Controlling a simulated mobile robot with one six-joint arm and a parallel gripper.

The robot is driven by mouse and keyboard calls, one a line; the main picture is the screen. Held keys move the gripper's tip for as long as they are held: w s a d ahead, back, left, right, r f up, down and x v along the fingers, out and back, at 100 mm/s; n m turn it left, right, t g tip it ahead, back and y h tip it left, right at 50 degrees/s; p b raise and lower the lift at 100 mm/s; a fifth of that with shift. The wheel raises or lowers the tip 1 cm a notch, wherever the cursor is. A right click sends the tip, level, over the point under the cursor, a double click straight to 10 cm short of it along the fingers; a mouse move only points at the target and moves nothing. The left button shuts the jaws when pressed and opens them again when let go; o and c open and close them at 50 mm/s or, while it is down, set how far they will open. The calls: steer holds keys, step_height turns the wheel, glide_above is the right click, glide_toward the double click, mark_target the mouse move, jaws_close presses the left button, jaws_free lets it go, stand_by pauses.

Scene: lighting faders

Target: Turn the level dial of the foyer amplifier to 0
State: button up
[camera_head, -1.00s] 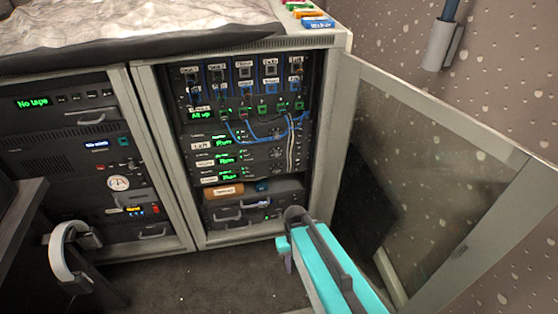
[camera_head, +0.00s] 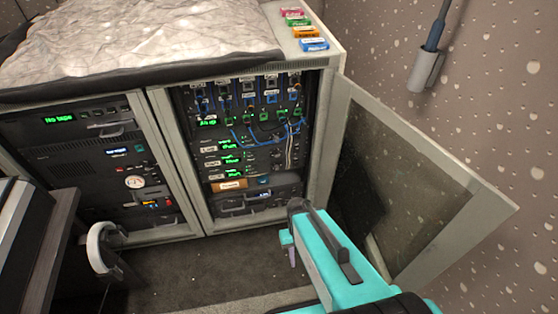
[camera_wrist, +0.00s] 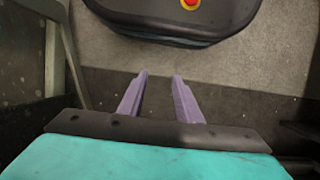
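Several amplifier units with green displays (camera_head: 229,160) are stacked in the right-hand rack (camera_head: 190,170), below a patch panel with blue cables. Their labels and dials are too small to read, so I cannot tell which one is the foyer amplifier or where its level dial points. My gripper (camera_head: 291,250) is in front of and below the rack opening, apart from the amplifiers. In the wrist view, the two purple fingers of my gripper (camera_wrist: 160,76) are spread apart with nothing between them, over the floor.
The glass rack door (camera_head: 400,185) stands open on the right. A left rack (camera_head: 95,165) has several other devices. Dark floor (camera_head: 215,270) is free before the racks.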

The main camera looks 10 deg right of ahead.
steer(key=s+r+g+p, duration=0.1)
steer(key=s+r+p, duration=0.9)
steer(key=r+p, duration=0.5)
steer(key=shift+g+p, duration=0.4)
steer(key=shift+p, duration=1.55)
steer(key=shift+w, duration=0.1)
